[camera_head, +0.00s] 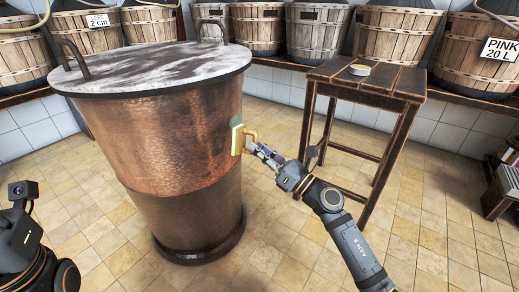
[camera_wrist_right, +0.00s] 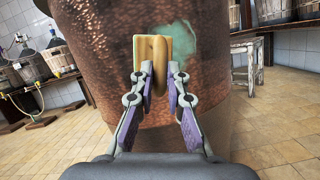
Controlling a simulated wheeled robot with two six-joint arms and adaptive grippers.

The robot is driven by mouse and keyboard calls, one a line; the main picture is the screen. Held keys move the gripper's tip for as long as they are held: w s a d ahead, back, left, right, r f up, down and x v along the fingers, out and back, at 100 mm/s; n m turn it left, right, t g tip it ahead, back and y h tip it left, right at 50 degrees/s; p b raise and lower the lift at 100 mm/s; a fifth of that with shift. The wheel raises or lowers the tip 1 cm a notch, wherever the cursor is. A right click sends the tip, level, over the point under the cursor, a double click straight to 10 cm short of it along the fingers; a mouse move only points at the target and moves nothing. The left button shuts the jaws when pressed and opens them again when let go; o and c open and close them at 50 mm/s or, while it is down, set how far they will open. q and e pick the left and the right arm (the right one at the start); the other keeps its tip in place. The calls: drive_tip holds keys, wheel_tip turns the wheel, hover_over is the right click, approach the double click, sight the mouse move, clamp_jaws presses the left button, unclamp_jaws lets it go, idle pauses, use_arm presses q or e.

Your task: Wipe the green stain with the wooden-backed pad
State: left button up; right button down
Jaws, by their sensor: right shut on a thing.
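The wooden-backed pad (camera_head: 236,139) is upright against the side of the large copper vat (camera_head: 170,140). In the right wrist view the pad (camera_wrist_right: 139,50) shows its yellow wooden back and handle. My right gripper (camera_head: 255,149) is shut on the handle; its purple-lined fingers (camera_wrist_right: 160,85) show on either side of the handle's lower part. The green stain (camera_wrist_right: 188,60) is a pale patch on the copper, right of the pad and partly behind it and a finger. Whether the pad's face touches the copper is hard to tell. My left arm shows at the lower left, its fingers out of view.
A wooden stool (camera_head: 390,83) with a small round tin (camera_head: 360,70) stands right of the vat. Basketed demijohns (camera_head: 316,30) line the shelf along the back wall. Tiled floor (camera_head: 300,245) in front is clear.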

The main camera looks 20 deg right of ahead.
drive_tip(key=shift+w+a+p, duration=0.6)
drive_tip(key=shift+w+a, duration=0.1)
drive_tip(key=shift+a, duration=0.2)
idle(0.4)
drive_tip(key=shift+w+d+b, duration=0.7)
drive_tip(key=shift+w+d, duration=0.35)
drive_tip(key=shift+w, duration=0.15)
drive_tip(key=w+d+b, duration=0.2)
drive_tip(key=w+d, duration=0.1)
drive_tip(key=w, duration=0.2)
drive_tip(key=shift+d+r, duration=0.15)
drive_tip(key=shift+d, duration=0.05)
